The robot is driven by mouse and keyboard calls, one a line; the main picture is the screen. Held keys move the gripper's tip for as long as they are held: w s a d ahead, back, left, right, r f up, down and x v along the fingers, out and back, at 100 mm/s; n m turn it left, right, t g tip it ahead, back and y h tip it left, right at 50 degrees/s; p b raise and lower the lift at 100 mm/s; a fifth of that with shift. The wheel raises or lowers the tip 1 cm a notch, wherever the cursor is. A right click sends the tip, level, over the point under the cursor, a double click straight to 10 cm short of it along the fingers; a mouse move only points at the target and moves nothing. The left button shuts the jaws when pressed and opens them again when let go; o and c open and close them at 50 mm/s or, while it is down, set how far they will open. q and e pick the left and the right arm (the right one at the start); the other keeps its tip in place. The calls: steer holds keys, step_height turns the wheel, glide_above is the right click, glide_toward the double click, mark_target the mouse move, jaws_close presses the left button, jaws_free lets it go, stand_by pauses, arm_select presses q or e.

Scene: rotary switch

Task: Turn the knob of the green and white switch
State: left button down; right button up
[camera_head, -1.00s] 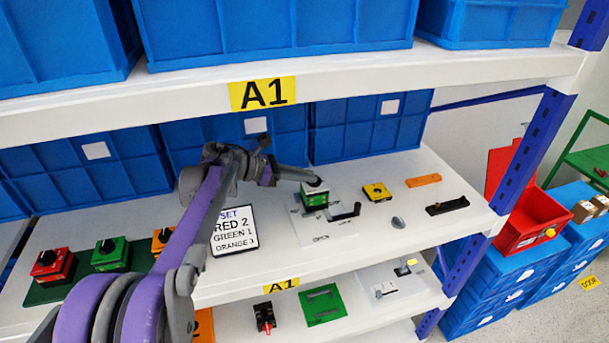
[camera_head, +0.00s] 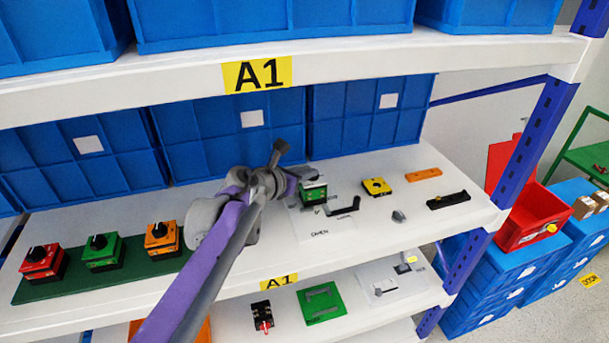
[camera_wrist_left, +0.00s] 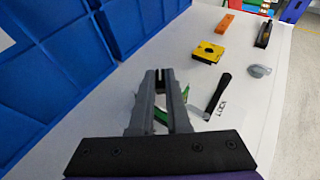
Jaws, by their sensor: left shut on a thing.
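The green and white switch (camera_head: 314,196) stands on a white plate (camera_head: 312,225) on the middle shelf. My left gripper (camera_head: 314,178) is at the top of this switch, its arm coming in from the lower left. In the left wrist view the two fingers (camera_wrist_left: 161,80) are close together, shut on the dark knob (camera_wrist_left: 160,76) between them. Bits of the green body (camera_wrist_left: 160,127) show between and beside the fingers. The knob's exact angle is hidden by the fingers. My right gripper is not in view.
A black lever handle (camera_head: 343,210) lies close to the right of the switch. A yellow block (camera_head: 376,187), a grey knob (camera_head: 398,216) and a black bar (camera_head: 448,202) lie further right. Blue bins (camera_head: 225,130) stand behind. Red, green and orange switches stand on a green board (camera_head: 50,290) at left.

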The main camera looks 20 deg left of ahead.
arm_select(q)
steer(key=shift+s+d+n+t+y+b, duration=0.1)
steer(key=shift+d+n+t+y+b, duration=0.2)
steer(key=shift+n+y+b, duration=0.55)
steer(key=c, duration=0.9)
jaws_free()
steer(key=shift+a, duration=0.1)
steer(key=v, duration=1)
steer(key=shift+s+r, duration=0.2)
steer(key=shift+s, duration=0.15)
